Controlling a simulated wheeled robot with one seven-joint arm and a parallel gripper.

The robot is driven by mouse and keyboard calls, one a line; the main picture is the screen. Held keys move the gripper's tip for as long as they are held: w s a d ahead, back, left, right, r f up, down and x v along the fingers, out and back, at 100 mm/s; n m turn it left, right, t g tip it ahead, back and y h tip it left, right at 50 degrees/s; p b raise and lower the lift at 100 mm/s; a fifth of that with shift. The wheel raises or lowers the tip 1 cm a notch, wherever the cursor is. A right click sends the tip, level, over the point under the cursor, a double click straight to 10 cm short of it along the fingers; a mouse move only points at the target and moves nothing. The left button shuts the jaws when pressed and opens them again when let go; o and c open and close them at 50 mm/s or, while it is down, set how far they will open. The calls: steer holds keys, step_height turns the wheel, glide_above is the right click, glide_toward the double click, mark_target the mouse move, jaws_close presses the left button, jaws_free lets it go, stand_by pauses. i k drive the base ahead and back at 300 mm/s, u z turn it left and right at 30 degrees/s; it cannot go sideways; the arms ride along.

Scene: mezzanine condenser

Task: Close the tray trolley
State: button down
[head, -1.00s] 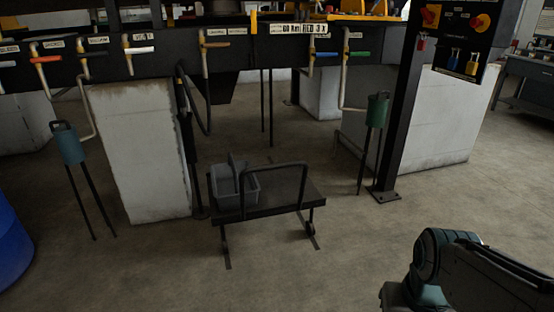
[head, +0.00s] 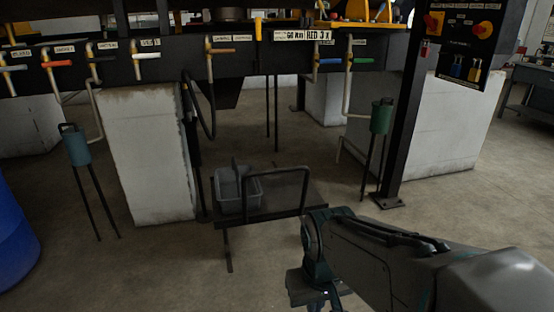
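My arm reaches in from the lower right and hides the trolley's right near corner. The end of my gripper (head: 318,298) is at the bottom edge, just in front and right of the trolley, apart from the handle in the picture. Its fingers are cut off or unclear.
White blocks (head: 146,155) (head: 430,135) stand left and right of the trolley. A black post (head: 400,120) is to the right. A blue drum (head: 15,240) is at the left edge. Valves and pipes hang above. The floor before the trolley is mostly clear.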

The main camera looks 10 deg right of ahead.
mark_target(289, 192)
steer(key=i, duration=1.5)
